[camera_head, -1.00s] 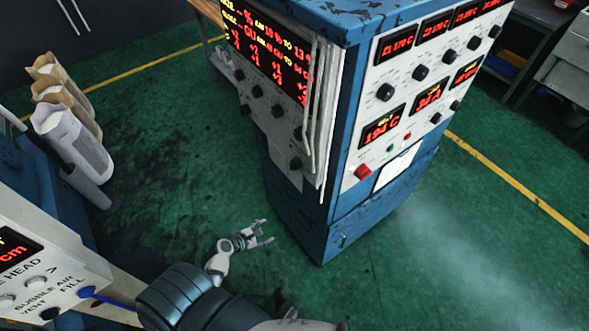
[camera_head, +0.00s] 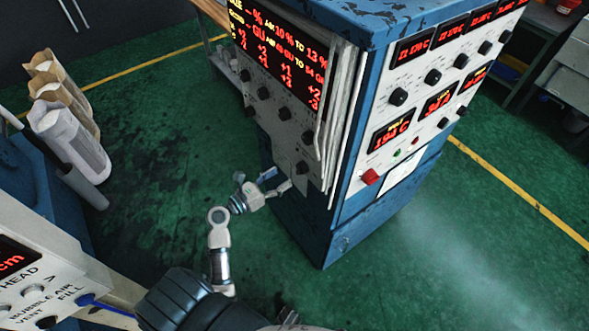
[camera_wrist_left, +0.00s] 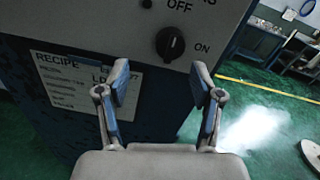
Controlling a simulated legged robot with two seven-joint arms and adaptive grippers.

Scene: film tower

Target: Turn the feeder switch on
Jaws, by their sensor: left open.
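The feeder switch looks to be a black rotary knob (camera_wrist_left: 171,44) in the left wrist view, on a grey panel with OFF above it and ON to its right. Its pointer mark looks roughly upright, toward OFF. In the head view the lowest knob (camera_head: 302,168) on the cabinet's left face appears to be the same one. My left gripper (camera_head: 277,180) is open and empty beside that face, just below and left of the knob. In the left wrist view its fingertips (camera_wrist_left: 160,75) are spread below the knob, apart from it.
The blue cabinet (camera_head: 345,228) carries several other knobs and red displays. A recipe sheet (camera_wrist_left: 85,85) is on its dark lower face. The green floor (camera_head: 165,150) between is clear.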

